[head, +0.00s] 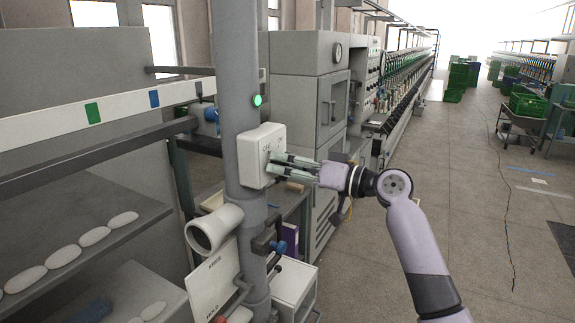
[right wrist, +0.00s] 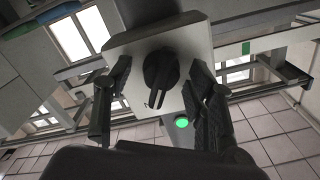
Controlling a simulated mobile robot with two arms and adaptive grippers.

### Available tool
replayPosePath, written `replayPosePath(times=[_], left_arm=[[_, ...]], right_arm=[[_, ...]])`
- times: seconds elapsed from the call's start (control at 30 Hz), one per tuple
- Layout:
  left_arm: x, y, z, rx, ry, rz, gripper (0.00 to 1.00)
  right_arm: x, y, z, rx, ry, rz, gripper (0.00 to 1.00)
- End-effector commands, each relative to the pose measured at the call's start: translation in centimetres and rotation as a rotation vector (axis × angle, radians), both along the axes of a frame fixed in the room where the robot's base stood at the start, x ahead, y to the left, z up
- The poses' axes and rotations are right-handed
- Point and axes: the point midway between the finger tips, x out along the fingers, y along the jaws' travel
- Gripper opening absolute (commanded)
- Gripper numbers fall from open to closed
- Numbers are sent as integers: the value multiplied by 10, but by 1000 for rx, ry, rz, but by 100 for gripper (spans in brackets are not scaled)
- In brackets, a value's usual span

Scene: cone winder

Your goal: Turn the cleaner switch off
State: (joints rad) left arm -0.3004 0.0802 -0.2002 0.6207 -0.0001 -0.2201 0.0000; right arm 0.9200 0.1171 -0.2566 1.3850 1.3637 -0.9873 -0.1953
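The cleaner switch is a pale box (head: 256,150) on a grey vertical post, left of centre in the head view. In the right wrist view its plate (right wrist: 190,48) fills the upper middle and carries a black rotary knob (right wrist: 160,75). The knob is mostly hidden in the head view. A green lamp (head: 257,100) glows on the post above the box, and the lamp also shows in the right wrist view (right wrist: 181,122). My right gripper (head: 271,164) is open at the box, its fingers apart on either side of the knob. My left gripper is out of view.
The grey post (head: 238,90) carries a white pipe elbow (head: 214,228) and a sign board (head: 213,282) below the box. Shelves with white oval pieces (head: 62,256) stand at left. A grey cabinet (head: 305,95) stands behind the gripper. The aisle floor (head: 480,200) at right is open.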

Motion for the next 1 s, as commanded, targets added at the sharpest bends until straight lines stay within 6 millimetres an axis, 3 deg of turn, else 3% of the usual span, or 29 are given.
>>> replayPosePath(times=[0.7, 1.0], left_arm=[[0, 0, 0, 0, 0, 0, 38], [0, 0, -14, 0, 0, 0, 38]], right_arm=[[0, -1, 0, 0, 0, 0, 3], [0, -1, -3, -19, -35, -1, 3]])
